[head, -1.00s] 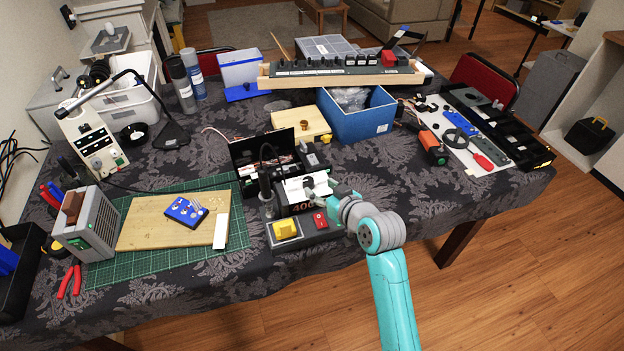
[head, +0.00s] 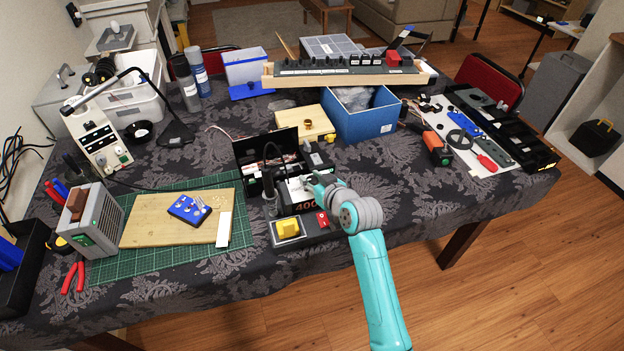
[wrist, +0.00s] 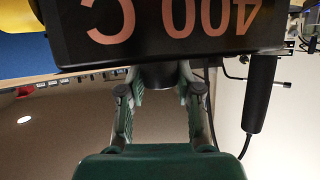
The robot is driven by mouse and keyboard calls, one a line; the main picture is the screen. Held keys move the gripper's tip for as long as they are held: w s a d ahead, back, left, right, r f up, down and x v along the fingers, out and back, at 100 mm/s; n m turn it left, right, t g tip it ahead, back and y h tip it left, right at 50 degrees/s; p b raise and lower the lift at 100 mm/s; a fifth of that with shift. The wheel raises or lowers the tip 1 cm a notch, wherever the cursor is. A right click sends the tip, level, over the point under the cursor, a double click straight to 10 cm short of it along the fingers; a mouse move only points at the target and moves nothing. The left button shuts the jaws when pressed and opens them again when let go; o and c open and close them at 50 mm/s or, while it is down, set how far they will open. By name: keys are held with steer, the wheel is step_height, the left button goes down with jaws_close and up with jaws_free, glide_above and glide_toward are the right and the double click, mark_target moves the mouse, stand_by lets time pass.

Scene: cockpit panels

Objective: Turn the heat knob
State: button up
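A small black station (head: 318,236) with a display reading 400 sits at the table's front edge, with a yellow block and a red switch (head: 322,219) on its base. In the wrist view its display (wrist: 215,22) reads "400 C" upside down. A dark round part, likely the heat knob (wrist: 160,76), shows just below the display there, partly cut off from view. My gripper (head: 308,183) is at the station in the head view. In the wrist view my gripper (wrist: 160,95) is open, with one finger on each side of the dark part. I cannot tell whether they touch it.
A black-handled tool (wrist: 262,92) with a cord stands beside the display. A green cutting mat (head: 150,262) with a wooden board (head: 150,228) lies to the left. A blue box (head: 362,124) stands behind on the right. The front right tablecloth is mostly clear.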

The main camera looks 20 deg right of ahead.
jaws_close()
steer(key=shift+n+y, duration=0.3)
steer(key=n+g+y, duration=0.1)
steer(key=n+y, duration=0.1)
steer(key=y, duration=0.1)
steer(key=shift+d+n, duration=0.15)
steer(key=shift+n, duration=0.15)
steer(key=n+g+y, duration=0.2)
steer(key=shift+n+y, duration=0.4)
steer(key=n+g+y, duration=0.3)
steer(key=n+g, duration=0.2)
steer(key=g, duration=0.1)
steer(key=shift+n, duration=0.4)
steer(key=shift+y, duration=0.3)
